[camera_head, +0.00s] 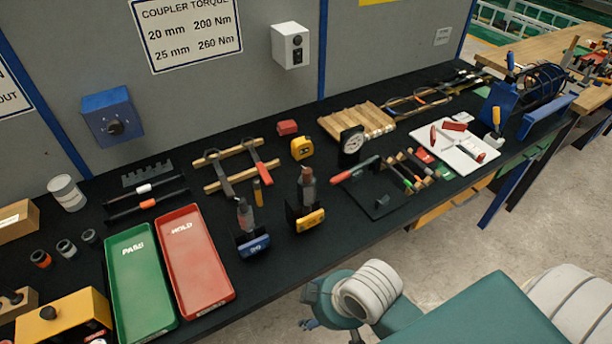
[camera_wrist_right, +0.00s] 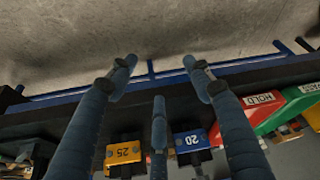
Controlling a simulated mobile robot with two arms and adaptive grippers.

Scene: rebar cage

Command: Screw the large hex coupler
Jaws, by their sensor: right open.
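A yellow holder (camera_head: 309,220) on the bench carries an upright dark grey coupler (camera_head: 307,188) with a reddish-brown top. To its left, a blue holder (camera_head: 254,246) carries a similar grey upright piece (camera_head: 245,216). In the right wrist view the yellow holder (camera_wrist_right: 125,152) is marked 25 and the blue holder (camera_wrist_right: 191,140) is marked 20. My right gripper (camera_wrist_right: 158,76) is open and empty, its three fingers spread apart. In the head view only part of the right gripper (camera_head: 309,323) shows, low in front of the bench edge. My left gripper is out of view.
Green PASS (camera_head: 141,285) and red HOLD (camera_head: 196,262) trays lie left of the holders. A dial gauge (camera_head: 352,142), a yellow tape measure (camera_head: 302,148) and a white board with tools (camera_head: 459,146) are behind and right. Floor in front of the bench is clear.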

